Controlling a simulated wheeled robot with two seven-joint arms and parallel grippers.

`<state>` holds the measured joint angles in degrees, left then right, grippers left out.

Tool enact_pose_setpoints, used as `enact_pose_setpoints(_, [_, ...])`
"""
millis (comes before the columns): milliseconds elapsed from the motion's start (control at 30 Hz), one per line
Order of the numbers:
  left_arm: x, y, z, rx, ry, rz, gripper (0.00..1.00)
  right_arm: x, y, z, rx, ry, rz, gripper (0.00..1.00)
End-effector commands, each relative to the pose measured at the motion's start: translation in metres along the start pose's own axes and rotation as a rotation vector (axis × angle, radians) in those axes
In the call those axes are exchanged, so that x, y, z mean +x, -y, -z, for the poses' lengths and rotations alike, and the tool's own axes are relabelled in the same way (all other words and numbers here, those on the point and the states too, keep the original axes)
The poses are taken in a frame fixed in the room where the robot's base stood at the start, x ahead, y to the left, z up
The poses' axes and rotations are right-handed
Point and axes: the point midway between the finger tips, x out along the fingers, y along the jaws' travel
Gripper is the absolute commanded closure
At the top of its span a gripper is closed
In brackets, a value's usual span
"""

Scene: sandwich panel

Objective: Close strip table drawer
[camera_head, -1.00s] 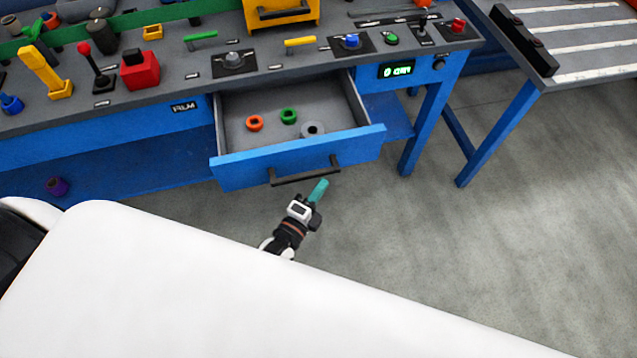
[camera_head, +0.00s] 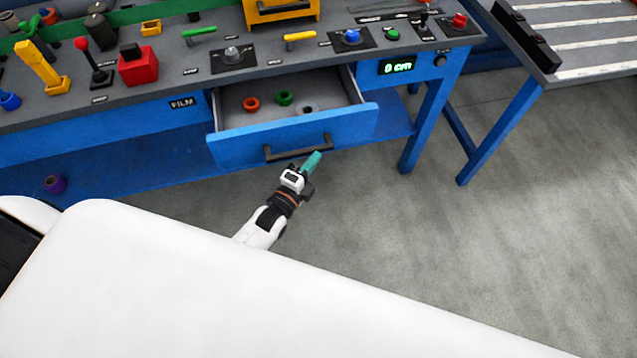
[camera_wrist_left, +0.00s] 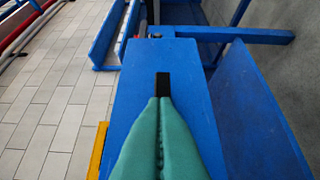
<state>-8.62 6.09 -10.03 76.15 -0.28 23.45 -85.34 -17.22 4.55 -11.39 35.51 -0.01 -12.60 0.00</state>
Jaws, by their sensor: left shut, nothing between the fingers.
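The strip table drawer (camera_head: 227,151) is a blue-fronted drawer under the blue table, pulled part of the way out. Its dark bar handle (camera_head: 298,150) is on the front face. An orange ring (camera_head: 251,104), a green ring (camera_head: 284,98) and a grey ring (camera_head: 308,109) lie inside. Contact is unclear. My right gripper is out of view.
The table top (camera_head: 270,66) holds levers, knobs and buttons. A display (camera_head: 397,67) reads 0 cm. A second table (camera_head: 570,40) with white strips stands at right. Grey floor (camera_head: 420,250) is open in front. A purple ring (camera_head: 55,183) lies at lower left.

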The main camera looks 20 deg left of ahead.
Motion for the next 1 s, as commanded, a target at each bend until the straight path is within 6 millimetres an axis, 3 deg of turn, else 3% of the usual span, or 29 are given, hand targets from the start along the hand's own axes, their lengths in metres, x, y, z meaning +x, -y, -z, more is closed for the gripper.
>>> enact_pose_setpoints(200, [0.045, 0.004, 0.045, 0.007, -0.002, -0.004, 1.00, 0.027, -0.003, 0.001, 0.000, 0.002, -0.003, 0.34])
enact_pose_setpoints(500, [0.097, 0.005, 0.098, 0.005, -0.002, -0.003, 1.00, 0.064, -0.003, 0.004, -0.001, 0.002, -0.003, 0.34])
enact_pose_setpoints(733, [0.123, 0.004, 0.124, 0.003, -0.002, -0.001, 1.00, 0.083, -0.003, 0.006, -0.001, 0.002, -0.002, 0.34])
enact_pose_setpoints(1000, [0.136, 0.001, 0.137, 0.000, -0.002, 0.001, 1.00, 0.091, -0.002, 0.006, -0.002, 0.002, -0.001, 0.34])
